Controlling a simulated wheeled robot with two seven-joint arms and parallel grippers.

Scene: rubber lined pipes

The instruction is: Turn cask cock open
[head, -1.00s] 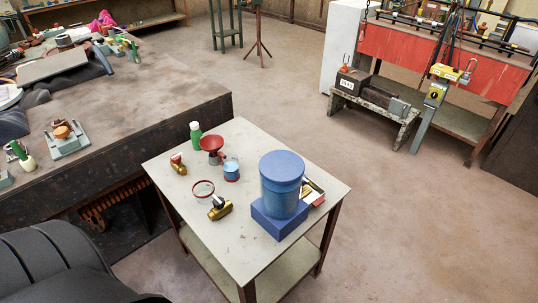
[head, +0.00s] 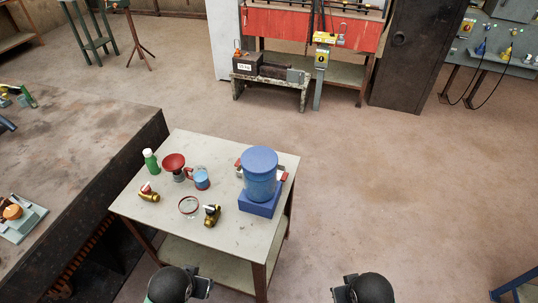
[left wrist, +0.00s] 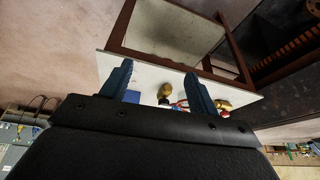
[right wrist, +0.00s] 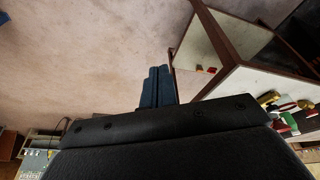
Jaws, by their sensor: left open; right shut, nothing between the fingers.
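A blue lidded cask (head: 260,176) stands upright on a blue block (head: 259,204) at the right side of the small table (head: 232,232). No cock can be made out on the cask. Two brass valve pieces lie on the tabletop, one at the front (head: 211,216) with a dark top and one at the left (head: 148,196) with a red and white part. My left gripper (left wrist: 155,80) is open and empty, before the table's near side. My right gripper (right wrist: 158,72) is shut and empty, out to the right of the table. Both are apart from everything.
On the table also stand a green bottle (head: 151,161), a red funnel (head: 174,163), a blue and red mug (head: 201,178) and a red-rimmed glass dish (head: 188,206). A dark workbench (head: 95,150) borders the table's left. Open floor (head: 400,190) lies to the right.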

